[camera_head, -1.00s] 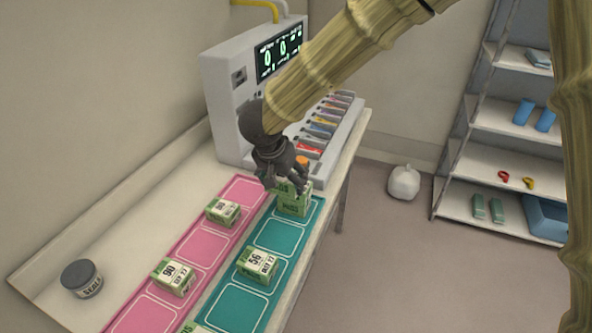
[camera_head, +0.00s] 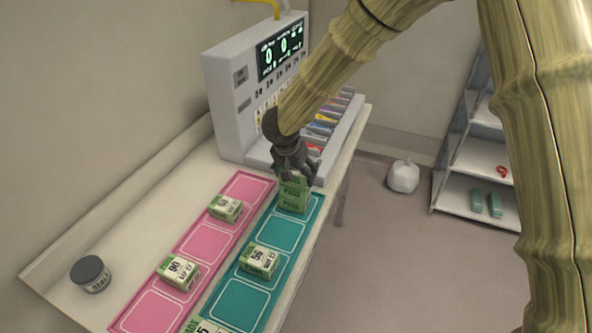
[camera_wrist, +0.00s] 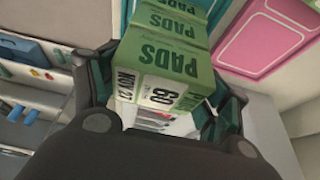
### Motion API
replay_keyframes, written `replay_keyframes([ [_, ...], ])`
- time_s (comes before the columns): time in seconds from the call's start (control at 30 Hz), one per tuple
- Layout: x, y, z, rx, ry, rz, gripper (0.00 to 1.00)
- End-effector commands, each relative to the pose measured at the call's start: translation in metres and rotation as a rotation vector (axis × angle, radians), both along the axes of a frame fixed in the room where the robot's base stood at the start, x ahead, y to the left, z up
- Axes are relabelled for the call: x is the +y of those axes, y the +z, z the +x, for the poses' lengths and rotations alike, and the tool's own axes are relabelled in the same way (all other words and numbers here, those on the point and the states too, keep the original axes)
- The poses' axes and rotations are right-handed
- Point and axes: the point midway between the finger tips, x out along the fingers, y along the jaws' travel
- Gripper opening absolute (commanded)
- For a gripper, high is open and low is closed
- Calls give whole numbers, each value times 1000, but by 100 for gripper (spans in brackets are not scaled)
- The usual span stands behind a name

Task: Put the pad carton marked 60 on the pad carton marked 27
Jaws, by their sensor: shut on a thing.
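The green and white pad carton marked 60 (camera_wrist: 166,58) is between the fingers of my gripper (camera_head: 296,176), which is shut on it. It shows less clearly in the head view (camera_head: 293,184), partly covered by the fingers. Directly below it, on the far end of the teal strip, stands another green pad carton (camera_head: 293,203); its number is not readable. In the wrist view this second carton (camera_wrist: 172,20) lies just beyond the held one, roughly lined up. The two look touching or nearly so; I cannot tell if weight rests on it.
A carton marked 56 (camera_head: 258,259) stands on the teal strip (camera_head: 240,303). A carton marked 90 (camera_head: 178,271) and another (camera_head: 225,208) stand on the pink strip (camera_head: 150,314). A grey-lidded jar (camera_head: 91,274) is at left. A machine with a display (camera_head: 240,100) stands behind my gripper.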

Motion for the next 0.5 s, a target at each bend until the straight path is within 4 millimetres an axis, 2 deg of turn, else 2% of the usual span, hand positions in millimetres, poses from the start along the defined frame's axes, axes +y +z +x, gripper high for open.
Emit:
replay_keyframes([
  [0.37,0,-2,0,0,-2,1,46],
  [0.4,0,-3,0,0,-2,1,81],
  [0.5,0,-3,0,0,-2,1,97],
])
